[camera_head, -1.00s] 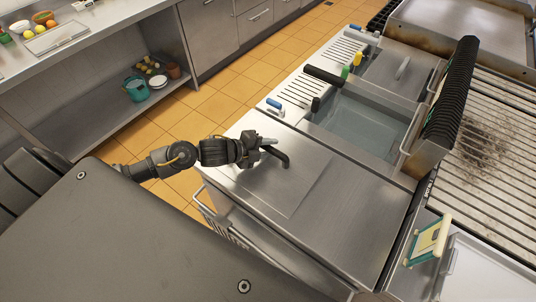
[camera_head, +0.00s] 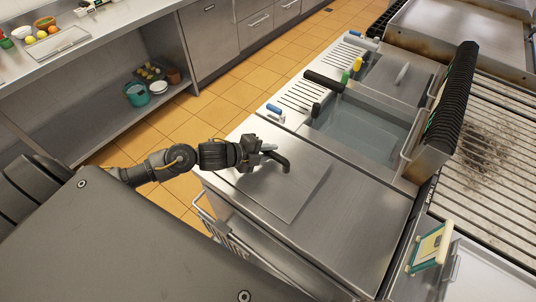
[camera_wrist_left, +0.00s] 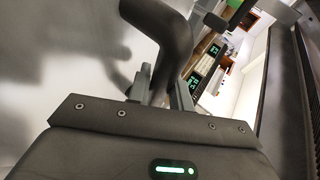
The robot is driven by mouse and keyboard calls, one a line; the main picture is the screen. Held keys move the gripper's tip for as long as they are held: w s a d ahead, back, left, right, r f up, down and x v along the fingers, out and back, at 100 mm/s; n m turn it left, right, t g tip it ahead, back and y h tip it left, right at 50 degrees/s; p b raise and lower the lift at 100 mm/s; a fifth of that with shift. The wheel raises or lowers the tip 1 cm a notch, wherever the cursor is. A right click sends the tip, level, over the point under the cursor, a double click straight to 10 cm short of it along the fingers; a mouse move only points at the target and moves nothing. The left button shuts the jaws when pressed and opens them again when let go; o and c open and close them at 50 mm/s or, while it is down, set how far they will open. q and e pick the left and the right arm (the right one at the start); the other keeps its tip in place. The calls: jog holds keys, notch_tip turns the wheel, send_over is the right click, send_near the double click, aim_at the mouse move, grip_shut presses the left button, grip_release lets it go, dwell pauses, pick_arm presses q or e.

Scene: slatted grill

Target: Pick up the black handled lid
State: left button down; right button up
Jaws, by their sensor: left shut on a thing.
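The lid (camera_head: 296,196) is a flat steel plate with a black bent handle (camera_head: 278,160). It lies on the steel counter at the middle of the head view, and I cannot see a gap under it. My left gripper (camera_head: 264,149) is shut on the black handle. In the left wrist view the dark handle (camera_wrist_left: 172,35) rises from between the two fingers (camera_wrist_left: 160,92). The gripper hides part of the handle. My right gripper is not in view.
A water-filled basin (camera_head: 362,125) with a black handle bar stands behind the lid. A slatted grill (camera_head: 490,150) is at the right. The steel counter right of the lid is clear.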

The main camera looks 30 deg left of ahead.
pick_arm(q)
notch_tip(320, 180, up, 3)
jog(key=shift+a+f+b, duration=0.1)
jog(key=shift+f+b, duration=0.1)
jog(key=shift+b, duration=0.35)
jog(key=s+a+r, duration=0.6)
jog(key=a+r, duration=0.3)
jog(key=a, duration=0.3)
jog(key=shift+s+r, duration=0.2)
jog(key=shift+r, duration=0.2)
jog(key=shift+a, duration=0.1)
notch_tip(320, 180, up, 4)
jog(key=p, duration=0.4)
